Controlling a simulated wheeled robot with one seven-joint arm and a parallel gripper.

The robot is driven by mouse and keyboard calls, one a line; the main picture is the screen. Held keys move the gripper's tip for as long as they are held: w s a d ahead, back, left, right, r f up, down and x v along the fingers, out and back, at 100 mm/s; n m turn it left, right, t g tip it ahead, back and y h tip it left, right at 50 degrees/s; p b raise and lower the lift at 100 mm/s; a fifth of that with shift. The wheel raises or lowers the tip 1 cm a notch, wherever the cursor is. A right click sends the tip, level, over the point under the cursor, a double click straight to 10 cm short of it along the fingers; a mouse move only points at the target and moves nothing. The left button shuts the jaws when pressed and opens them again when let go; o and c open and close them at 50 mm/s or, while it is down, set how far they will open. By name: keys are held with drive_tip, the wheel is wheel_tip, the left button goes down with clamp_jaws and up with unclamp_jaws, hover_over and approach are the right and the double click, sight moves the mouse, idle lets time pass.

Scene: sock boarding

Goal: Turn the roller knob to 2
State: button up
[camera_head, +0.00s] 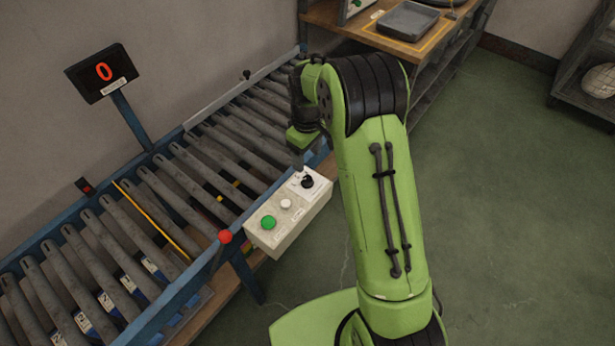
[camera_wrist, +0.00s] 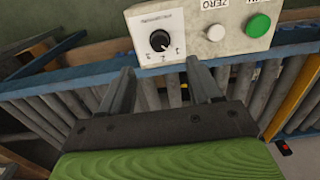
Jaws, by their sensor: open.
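The black roller knob (camera_head: 307,182) sits on a pale control box (camera_head: 262,240) at the side of the roller conveyor. In the wrist view the knob (camera_wrist: 159,40) shows a white pointer mark, with small printed figures on the panel around it, too small to read surely. My gripper (camera_wrist: 158,72) is open and empty, its two dark fingers apart and below the knob in the picture, not touching it. In the head view my gripper (camera_head: 298,165) is just above the box, its fingers partly hidden by my arm.
A green button (camera_head: 268,222) and a white button (camera_head: 286,204) share the box; the white one is labelled ZERO in the wrist view. A red button (camera_head: 225,237) is on the conveyor frame. A display (camera_head: 102,73) reads 0. A wooden bench (camera_head: 400,45) stands behind.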

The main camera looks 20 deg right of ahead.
sight(307, 178)
wheel_tip(307, 178, down, 10)
drive_tip(key=shift+r+b, duration=0.15)
drive_tip(key=shift+b, duration=0.85)
drive_tip(key=shift+c, duration=0.3)
drive_tip(key=shift+r, duration=0.1)
drive_tip(key=c, duration=1)
